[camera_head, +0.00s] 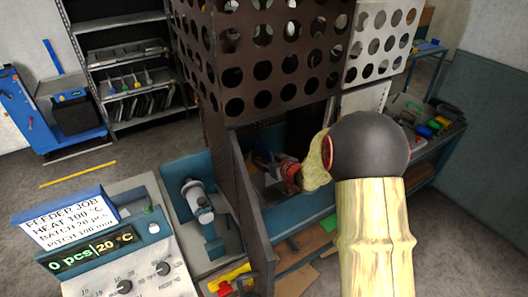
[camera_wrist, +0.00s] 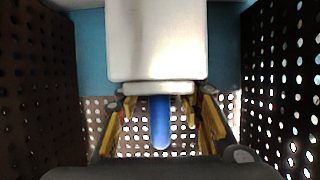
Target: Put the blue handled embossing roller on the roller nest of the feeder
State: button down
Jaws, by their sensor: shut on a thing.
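In the wrist view, the blue handle of the embossing roller (camera_wrist: 160,122) lies between the yellow fingers of my gripper (camera_wrist: 160,98), which is shut on it. A broad white body with a collar (camera_wrist: 155,40) lies beyond the handle and appears joined to it. In the head view, my gripper (camera_head: 266,160) is inside the opening under the dark perforated guard, partly in shadow; a bit of blue shows there, but the roller is not clear. The feeder (camera_head: 125,235) stands at front left with its display reading 0 pcs and 20 °C. I cannot make out the roller nest.
The perforated guard (camera_head: 270,55) stands above the opening, and a dark side panel (camera_head: 250,215) bounds it on the left. Perforated walls flank both sides in the wrist view. A grey cylindrical fixture (camera_head: 197,200) stands left of the panel. A shelf rack (camera_head: 125,85) is behind.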

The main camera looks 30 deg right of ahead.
jog(key=shift+f+b, duration=0.8)
jog(key=shift+f, duration=2.5)
jog(key=shift+f, duration=0.1)
jog(key=c, duration=1.2)
grip_release()
jog(key=shift+f, duration=0.2)
jog(key=shift+c, duration=0.2)
jog(key=shift+o, duration=0.3)
jog(key=shift+s+r, duration=0.15)
jog(key=shift+r, duration=0.05)
jog(key=p+v, duration=0.2)
jog(key=v, duration=0.9)
jog(key=shift+s, duration=0.4)
